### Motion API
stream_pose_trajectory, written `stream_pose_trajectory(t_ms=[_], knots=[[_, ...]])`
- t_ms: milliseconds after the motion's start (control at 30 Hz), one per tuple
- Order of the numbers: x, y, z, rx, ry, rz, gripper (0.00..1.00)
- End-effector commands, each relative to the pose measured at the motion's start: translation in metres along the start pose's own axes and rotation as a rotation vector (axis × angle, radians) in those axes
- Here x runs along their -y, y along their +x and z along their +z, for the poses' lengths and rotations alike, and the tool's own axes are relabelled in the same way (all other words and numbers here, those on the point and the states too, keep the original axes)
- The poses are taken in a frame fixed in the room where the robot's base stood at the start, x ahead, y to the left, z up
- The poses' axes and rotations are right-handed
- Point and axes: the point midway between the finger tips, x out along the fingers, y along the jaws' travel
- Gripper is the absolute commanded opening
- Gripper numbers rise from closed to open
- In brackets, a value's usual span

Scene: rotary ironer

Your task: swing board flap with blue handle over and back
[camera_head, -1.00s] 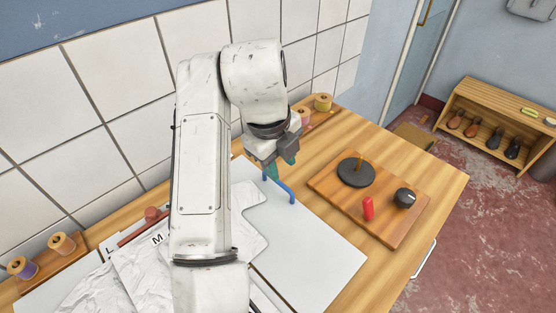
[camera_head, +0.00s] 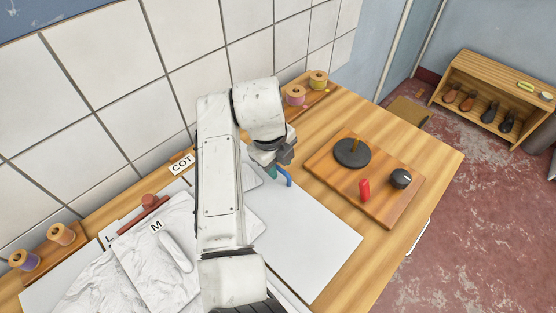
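The white board flap (camera_head: 325,240) lies flat on the wooden table, to the right of my arm. Its blue handle (camera_head: 289,179) shows as a bent bar near the flap's far end, partly hidden by my gripper. My gripper (camera_head: 271,172), with teal fingertips, is low at the left end of this handle. I cannot tell whether the fingers touch or enclose the bar. A crumpled white garment (camera_head: 122,265) lies on the left part of the board, and my arm covers part of it.
A wooden panel (camera_head: 390,212) with a black disc (camera_head: 352,153), a red handle (camera_head: 364,189) and a black knob (camera_head: 401,178) is to the right. Thread spools (camera_head: 295,95) stand by the tiled wall. A "COT" label (camera_head: 181,164) stands behind my arm.

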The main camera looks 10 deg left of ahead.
Motion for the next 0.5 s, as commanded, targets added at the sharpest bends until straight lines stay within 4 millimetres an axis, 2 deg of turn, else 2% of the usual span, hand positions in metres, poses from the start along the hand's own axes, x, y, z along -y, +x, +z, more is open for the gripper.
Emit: stream_pose_trajectory(t_ms=[300, 500], knots=[[0.0002, 0.0025, -0.0001, 0.000, 0.000, 0.000, 0.37], [0.0002, 0.0022, -0.0001, 0.000, 0.000, 0.000, 0.18]])
